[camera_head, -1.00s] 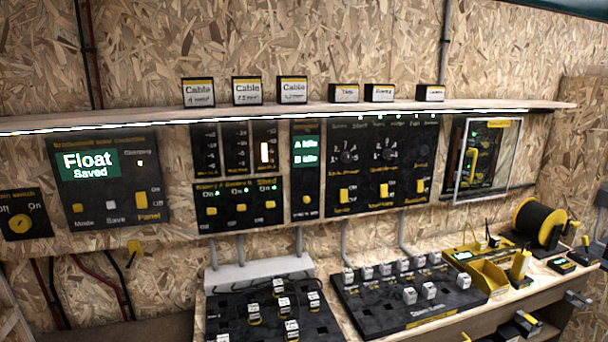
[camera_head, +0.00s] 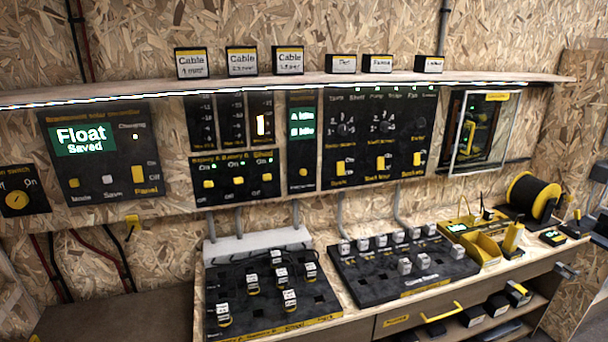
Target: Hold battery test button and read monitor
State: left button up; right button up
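A narrow black panel with a small green screen (camera_head: 302,123) hangs in the middle of the wall row. The screen seems to read "A Idle" and "B Idle". A small yellow button (camera_head: 303,172) sits low on this panel, below the screen. It looks like the test button, though its label is too small to read. Nothing touches it. To the left, a panel with Battery A, Battery B and another switch (camera_head: 236,180) stands below three gauge strips (camera_head: 231,121). Neither of my grippers shows.
A charge controller screen (camera_head: 84,137) reads "Float Saved". A shelf (camera_head: 300,83) with labelled boxes runs above the panels. Below, the bench carries two black block boards (camera_head: 330,298) (camera_head: 372,296), a yellow tray (camera_head: 486,250) and a cable reel (camera_head: 533,194). A drawer handle (camera_head: 441,312) juts out.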

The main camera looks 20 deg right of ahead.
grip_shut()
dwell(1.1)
